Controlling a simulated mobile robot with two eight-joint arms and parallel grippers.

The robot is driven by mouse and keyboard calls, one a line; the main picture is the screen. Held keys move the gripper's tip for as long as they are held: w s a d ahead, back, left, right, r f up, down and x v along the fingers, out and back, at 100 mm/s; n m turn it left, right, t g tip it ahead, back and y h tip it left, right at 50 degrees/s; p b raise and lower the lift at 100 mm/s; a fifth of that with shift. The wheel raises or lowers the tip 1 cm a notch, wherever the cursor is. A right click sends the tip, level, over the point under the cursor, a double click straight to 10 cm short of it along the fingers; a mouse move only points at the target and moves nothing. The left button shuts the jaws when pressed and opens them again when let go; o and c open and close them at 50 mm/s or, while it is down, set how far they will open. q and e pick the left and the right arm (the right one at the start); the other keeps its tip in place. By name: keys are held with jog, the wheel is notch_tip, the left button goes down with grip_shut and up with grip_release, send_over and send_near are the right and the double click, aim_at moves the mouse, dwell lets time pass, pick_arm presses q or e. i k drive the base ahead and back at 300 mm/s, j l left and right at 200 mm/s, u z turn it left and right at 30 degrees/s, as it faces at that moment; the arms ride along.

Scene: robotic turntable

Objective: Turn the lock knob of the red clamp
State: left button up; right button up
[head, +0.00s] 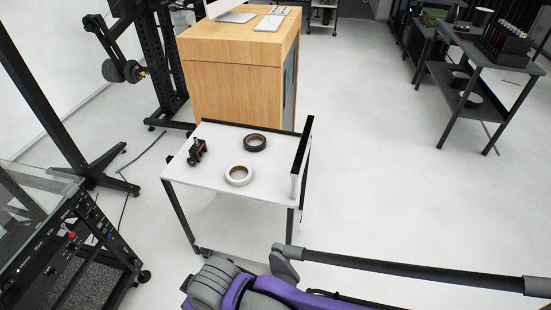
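A small, mostly dark clamp (198,149) with hints of red stands near the left edge of the white top of a small cart (207,183). It is far off and small, so its lock knob and how that is turned cannot be made out. Neither of my grippers shows in the head view. Nothing is seen touching the clamp.
A white tape roll (239,183) and a black tape roll (255,143) lie right of the clamp. A wooden cabinet (232,95) stands behind the cart. A glass-topped equipment rack (80,240) is at left. Open floor (400,180) lies to the right.

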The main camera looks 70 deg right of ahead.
aim_at(192, 161)
jog(key=z, duration=2)
